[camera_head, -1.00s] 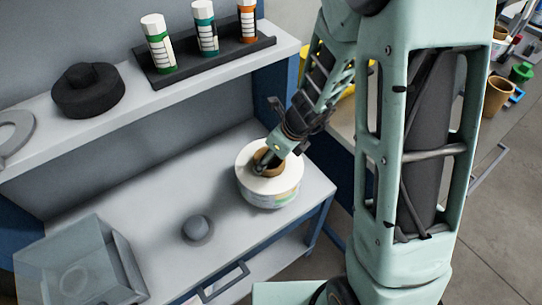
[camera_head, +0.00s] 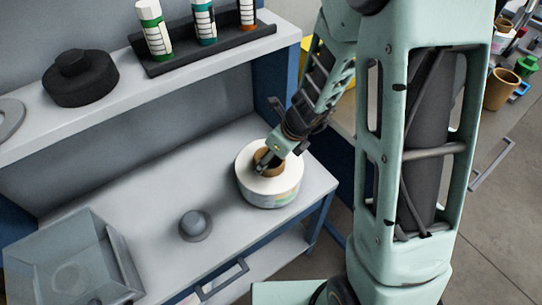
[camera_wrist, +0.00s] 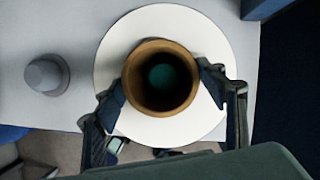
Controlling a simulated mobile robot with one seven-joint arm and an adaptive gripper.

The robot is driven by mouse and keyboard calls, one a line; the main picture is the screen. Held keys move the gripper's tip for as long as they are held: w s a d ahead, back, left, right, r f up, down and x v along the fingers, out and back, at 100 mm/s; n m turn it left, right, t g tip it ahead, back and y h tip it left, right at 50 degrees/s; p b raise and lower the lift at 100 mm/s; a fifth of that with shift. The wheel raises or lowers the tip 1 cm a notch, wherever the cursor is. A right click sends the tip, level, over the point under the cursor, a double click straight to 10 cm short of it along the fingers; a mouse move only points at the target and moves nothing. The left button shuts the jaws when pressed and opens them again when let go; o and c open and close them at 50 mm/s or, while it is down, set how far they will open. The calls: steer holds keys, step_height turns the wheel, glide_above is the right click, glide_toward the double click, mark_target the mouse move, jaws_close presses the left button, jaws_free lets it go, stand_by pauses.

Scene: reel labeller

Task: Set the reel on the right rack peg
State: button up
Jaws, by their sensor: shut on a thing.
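The reel (camera_head: 256,185) is a wide white roll with a brown core and a coloured label on its side. It is over the right end of the grey bench top; I cannot tell whether it touches the bench. My gripper (camera_head: 270,160) is shut on its core from above, and in the wrist view its two fingers (camera_wrist: 160,78) flank the core on either side. The reel (camera_wrist: 205,40) looks level there. A teal round shape (camera_wrist: 163,76) shows down inside the core. A grey domed peg (camera_head: 193,222) stands empty left of the reel, also in the wrist view (camera_wrist: 45,75).
A clear box (camera_head: 75,265) stands at the bench's left end. The shelf above holds a black reel-like part (camera_head: 80,78), a grey ring (camera_head: 8,118) and a black tray (camera_head: 205,55) with three bottles. Dark space lies right of the bench edge.

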steer(key=shift+w, duration=0.1)
steer(key=o, duration=2)
steer(key=shift+c, duration=0.2)
steer(key=shift+o, duration=0.9)
steer(key=shift+f, duration=0.1)
steer(key=v, duration=1.2)
